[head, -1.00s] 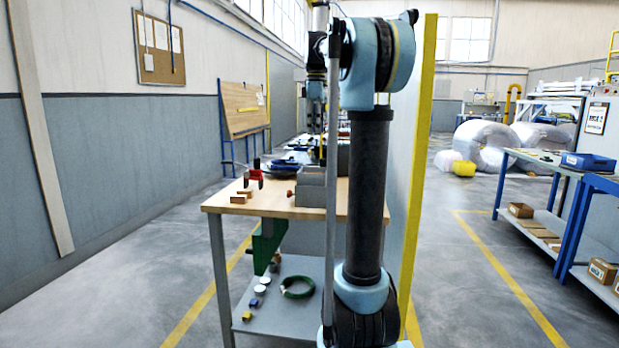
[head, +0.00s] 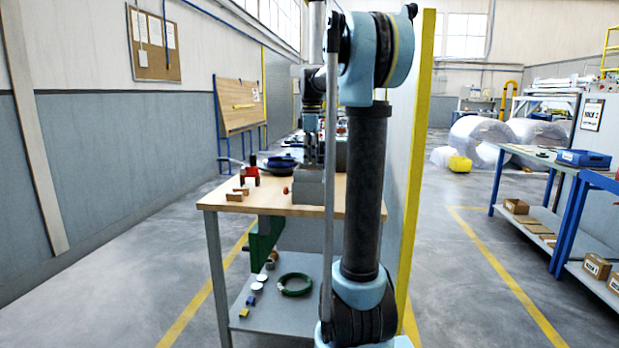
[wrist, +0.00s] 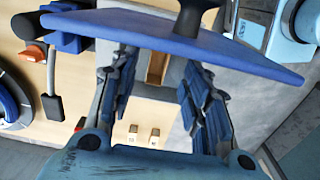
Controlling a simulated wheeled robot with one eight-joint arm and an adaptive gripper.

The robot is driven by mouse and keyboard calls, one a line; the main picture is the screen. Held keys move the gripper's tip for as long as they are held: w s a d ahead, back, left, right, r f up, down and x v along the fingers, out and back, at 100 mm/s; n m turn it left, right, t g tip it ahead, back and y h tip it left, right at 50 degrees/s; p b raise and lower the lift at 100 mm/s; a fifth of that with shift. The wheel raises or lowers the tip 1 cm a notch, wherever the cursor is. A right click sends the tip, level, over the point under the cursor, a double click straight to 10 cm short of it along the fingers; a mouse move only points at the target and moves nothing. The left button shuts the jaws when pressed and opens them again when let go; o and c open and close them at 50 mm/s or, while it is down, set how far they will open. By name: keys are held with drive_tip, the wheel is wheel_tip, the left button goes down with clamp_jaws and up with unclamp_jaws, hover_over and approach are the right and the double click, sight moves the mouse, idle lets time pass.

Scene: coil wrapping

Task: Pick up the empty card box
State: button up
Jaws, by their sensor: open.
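My gripper (head: 311,158) points down over the worktable, just above a grey block-like bin (head: 308,188). In the wrist view my gripper (wrist: 152,100) has its two blue-grey fingers spread apart. Between them, farther down, shows a narrow brown open-topped shape (wrist: 157,66) that looks like a card box; nothing visible lies in it. The fingers look apart from it. Part of it is hidden by a blue plate (wrist: 120,28) with a dark knob across the top of the wrist view. I cannot make out this box in the head view.
Small wooden-looking blocks (head: 235,196) and a red tool (head: 252,167) lie on the wooden tabletop (head: 280,208), left of my gripper. A tall yellow-edged panel (head: 418,150) stands at right. Cartons (head: 516,206) sit on a shelf farther right.

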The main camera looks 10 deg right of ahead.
drive_tip(key=shift+w+a+f, duration=0.1)
drive_tip(key=shift+f, duration=1.25)
drive_tip(key=shift+w+a+f, duration=0.1)
drive_tip(key=shift+f, duration=1.2)
drive_tip(key=c, duration=0.8)
